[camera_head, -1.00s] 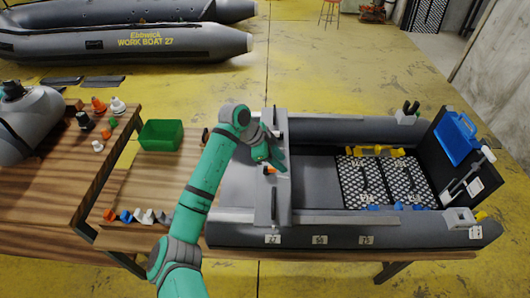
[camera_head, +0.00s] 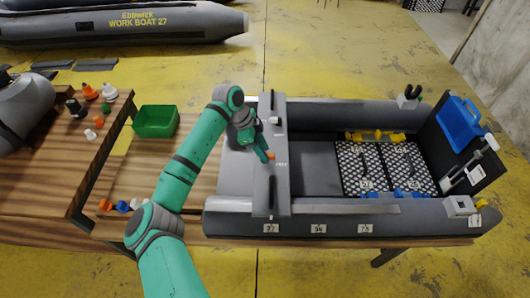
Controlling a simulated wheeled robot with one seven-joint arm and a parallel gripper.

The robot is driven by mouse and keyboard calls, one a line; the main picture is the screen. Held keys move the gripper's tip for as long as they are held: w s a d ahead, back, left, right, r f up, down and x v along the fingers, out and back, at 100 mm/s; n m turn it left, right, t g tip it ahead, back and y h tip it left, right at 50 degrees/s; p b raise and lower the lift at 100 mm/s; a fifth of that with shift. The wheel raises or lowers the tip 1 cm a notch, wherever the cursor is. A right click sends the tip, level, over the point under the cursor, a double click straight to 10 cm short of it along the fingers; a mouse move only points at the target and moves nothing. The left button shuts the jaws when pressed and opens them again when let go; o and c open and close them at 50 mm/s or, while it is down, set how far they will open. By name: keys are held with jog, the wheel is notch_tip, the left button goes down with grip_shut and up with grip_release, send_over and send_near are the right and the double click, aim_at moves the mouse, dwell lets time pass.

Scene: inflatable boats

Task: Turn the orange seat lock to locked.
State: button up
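The orange seat lock (camera_head: 271,156) is a small orange piece on the grey seat board (camera_head: 270,194) that lies across the boat. Only part of it shows beside my fingertips. A small pale label that seems to read FREE is just right of it. My gripper (camera_head: 267,154) is low over the board, its fingers at the lock's left side. I cannot tell whether they touch or grip the lock, and the gap between them is not clear.
The grey boat (camera_head: 400,235) lies on a wooden table, with chequered floor panels (camera_head: 362,168) and a blue container (camera_head: 459,128) at right. A green bin (camera_head: 156,121) and several small coloured fittings stand at left.

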jog(key=shift+x, duration=1)
jog(key=shift+w+d, duration=0.1)
grip_shut()
